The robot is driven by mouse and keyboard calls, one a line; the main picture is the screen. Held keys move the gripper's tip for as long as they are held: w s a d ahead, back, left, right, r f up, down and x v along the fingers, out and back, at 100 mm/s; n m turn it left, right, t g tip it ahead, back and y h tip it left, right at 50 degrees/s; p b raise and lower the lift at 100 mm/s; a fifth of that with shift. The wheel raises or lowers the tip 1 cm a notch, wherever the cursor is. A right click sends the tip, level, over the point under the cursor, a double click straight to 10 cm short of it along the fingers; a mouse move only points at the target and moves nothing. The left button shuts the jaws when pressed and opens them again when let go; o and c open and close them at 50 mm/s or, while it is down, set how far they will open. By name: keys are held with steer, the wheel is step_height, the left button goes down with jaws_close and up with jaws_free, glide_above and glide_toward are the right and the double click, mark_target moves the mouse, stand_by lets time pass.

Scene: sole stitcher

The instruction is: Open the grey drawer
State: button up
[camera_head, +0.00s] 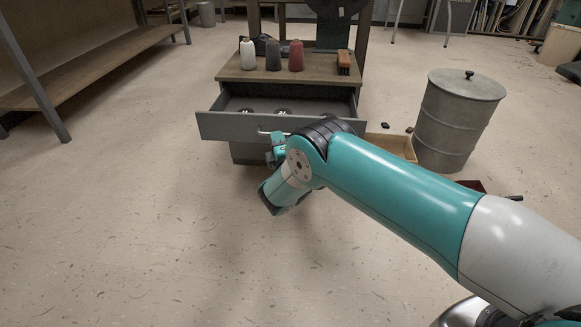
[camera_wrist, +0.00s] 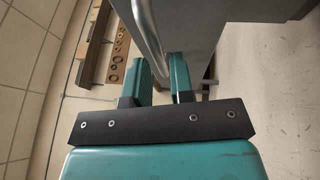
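The grey drawer (camera_head: 225,126) is pulled out from under the wooden top of a small cabinet, and its inside shows. A few small dark round items (camera_head: 283,111) lie in it. Its pale metal bar handle (camera_head: 263,132) is on the front face; in the wrist view the handle (camera_wrist: 148,32) runs down between my fingers beside the grey drawer front (camera_wrist: 195,25). My gripper (camera_head: 277,146) is at the handle, partly hidden by my arm.
White, dark and red thread spools (camera_head: 296,56) and a brush (camera_head: 344,62) stand on the cabinet top (camera_head: 270,78). A lidded grey metal bin (camera_head: 455,120) stands at right, near an open wooden box (camera_head: 395,147). A shelf (camera_head: 100,72) is at left. The floor in front is clear.

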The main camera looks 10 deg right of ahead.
steer(key=p+v, duration=1.4)
steer(key=p, duration=0.5)
steer(key=shift+s, duration=0.4)
steer(key=shift+d, duration=0.1)
